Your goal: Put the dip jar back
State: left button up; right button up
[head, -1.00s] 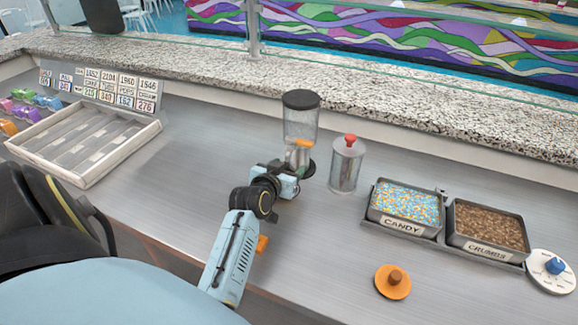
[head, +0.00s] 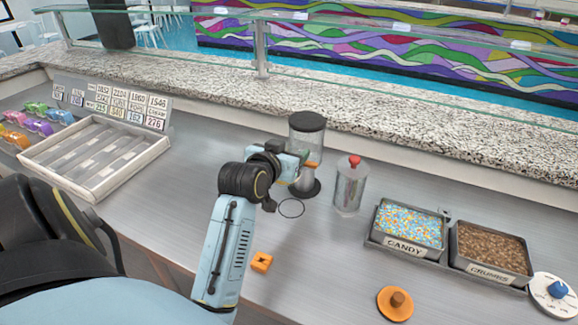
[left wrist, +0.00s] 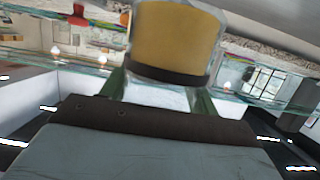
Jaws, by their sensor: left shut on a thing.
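My left gripper (head: 300,159) reaches in from the left at the tall, black-lidded clear container (head: 307,123), which has a dark round base. The gripper is shut on a yellow cylinder with a dark band, which I take for the dip jar (left wrist: 178,38); it fills the upper middle of the left wrist view between green fingers. In the head view the gripper and arm mostly hide it, and I cannot tell whether it touches the container. A thin dark ring (head: 291,208) is marked on the bare counter just in front. My right gripper is not in view.
A clear canister with a red knob (head: 349,188) stands to the right. An orange block (head: 262,262) and orange knob disc (head: 396,303) lie nearer. A slotted tray (head: 95,155) is at left.

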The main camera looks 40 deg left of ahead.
pick_arm(q)
jog(key=shift+r, duration=0.1)
dwell(0.3)
notch_tip(320, 180, down, 14)
jog(key=shift+r+b, duration=0.25)
jog(key=shift+b, duration=0.9)
jog(key=shift+w+f, duration=0.1)
jog(key=w, duration=0.1)
jog(key=w+a, duration=0.1)
jog(key=w, duration=0.1)
jog(key=shift+w+a+f+p, duration=0.15)
jog(key=shift+w+f+p, duration=0.2)
jog(key=shift+p, duration=0.1)
